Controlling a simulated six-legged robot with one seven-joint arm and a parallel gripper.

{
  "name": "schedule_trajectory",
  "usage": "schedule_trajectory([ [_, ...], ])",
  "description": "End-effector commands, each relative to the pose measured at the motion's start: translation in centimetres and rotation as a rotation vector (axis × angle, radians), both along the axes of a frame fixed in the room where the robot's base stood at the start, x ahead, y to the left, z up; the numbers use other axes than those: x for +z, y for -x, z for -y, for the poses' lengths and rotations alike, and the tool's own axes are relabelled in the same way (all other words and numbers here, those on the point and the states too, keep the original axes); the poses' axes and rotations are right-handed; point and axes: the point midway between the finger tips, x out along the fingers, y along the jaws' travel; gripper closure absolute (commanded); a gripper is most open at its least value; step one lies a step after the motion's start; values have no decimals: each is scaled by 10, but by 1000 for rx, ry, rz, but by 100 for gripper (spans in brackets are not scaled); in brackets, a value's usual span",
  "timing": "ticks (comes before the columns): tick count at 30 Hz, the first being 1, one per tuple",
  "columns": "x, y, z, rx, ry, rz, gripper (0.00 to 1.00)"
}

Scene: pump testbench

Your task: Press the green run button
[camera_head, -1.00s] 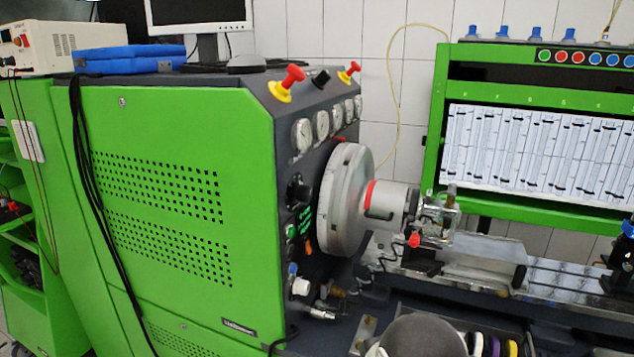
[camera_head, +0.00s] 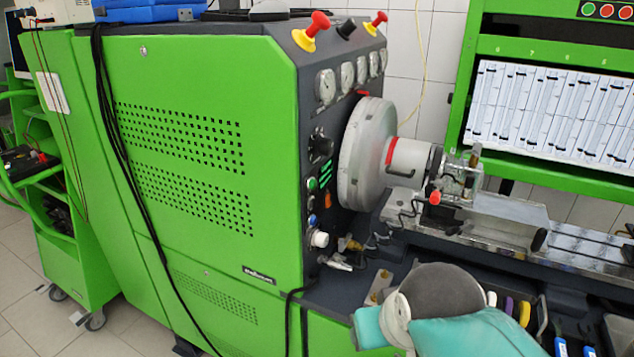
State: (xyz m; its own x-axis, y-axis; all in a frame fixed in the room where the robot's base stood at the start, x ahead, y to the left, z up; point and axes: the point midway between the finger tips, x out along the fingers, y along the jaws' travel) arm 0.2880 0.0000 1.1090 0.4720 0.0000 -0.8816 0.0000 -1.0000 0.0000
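The pump testbench (camera_head: 215,80) is a large green cabinet with a dark control face on its right side. On that face, below a black knob (camera_head: 320,146), a small round green button (camera_head: 312,184) is visible at a steep angle. A blue button (camera_head: 312,219) and a white knob (camera_head: 319,239) sit below it. Another green button (camera_head: 588,9) is on the upper right panel, beside red ones. I cannot read which is the run button. My gripper is not in view; a grey and teal rounded part, likely my arm, shows at the bottom, apart from the buttons.
A large metal disc (camera_head: 366,154) with a shaft juts out right of the control face. Red knobs on yellow bases (camera_head: 311,32) stand on top. Black cables (camera_head: 135,200) hang down the cabinet front. Colored tool handles (camera_head: 524,313) lie at the lower right. Floor is free at lower left.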

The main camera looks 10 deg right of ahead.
Motion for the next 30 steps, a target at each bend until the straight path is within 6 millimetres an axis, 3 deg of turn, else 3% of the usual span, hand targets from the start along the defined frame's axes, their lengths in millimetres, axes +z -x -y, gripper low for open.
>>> schedule_trajectory([
  [11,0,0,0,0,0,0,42],
  [20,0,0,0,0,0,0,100],
  [30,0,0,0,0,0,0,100],
])
